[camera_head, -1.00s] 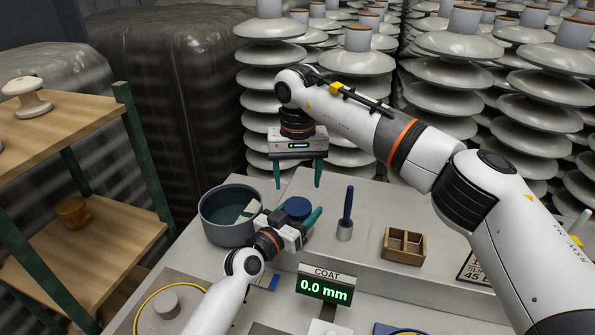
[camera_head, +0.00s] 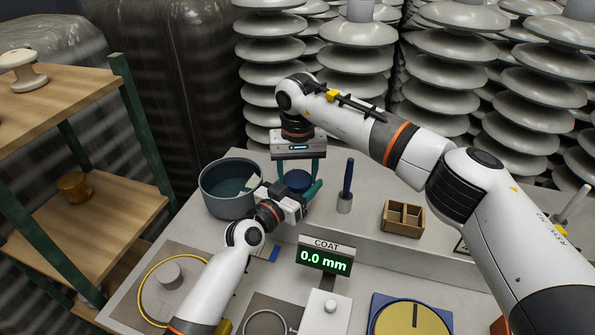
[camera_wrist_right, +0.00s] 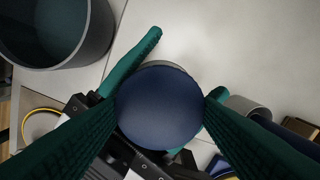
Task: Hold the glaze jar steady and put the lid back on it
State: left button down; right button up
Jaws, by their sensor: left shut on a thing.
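A round dark blue lid (camera_head: 296,181) sits over the glaze jar; a thin pale rim of the jar (camera_wrist_right: 170,65) shows past the lid's edge in the right wrist view. My left gripper (camera_head: 309,194) is shut around the jar from the front, its green fingers on either side. My right gripper (camera_head: 299,168) points straight down over the lid. Its green fingers flank the lid (camera_wrist_right: 160,107) and appear close to its edges; whether they press on it is unclear. Most of the jar is hidden by the lid and fingers.
A grey pot (camera_head: 229,187) stands just left of the jar. A blue-handled tool in a grey holder (camera_head: 345,202) and a wooden divided box (camera_head: 402,217) stand to the right. The COAT display (camera_head: 325,258) is in front. Bare table lies between tool and box.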

pick_arm(q)
jog(key=shift+s+f, duration=0.1)
jog(key=shift+f, duration=0.3)
pick_arm(e)
jog(key=shift+c, duration=1.1)
jog(key=m, duration=0.3)
jog(key=o, duration=1.1)
jog(key=shift+r, duration=2.25)
jog(key=shift+c, duration=0.5)
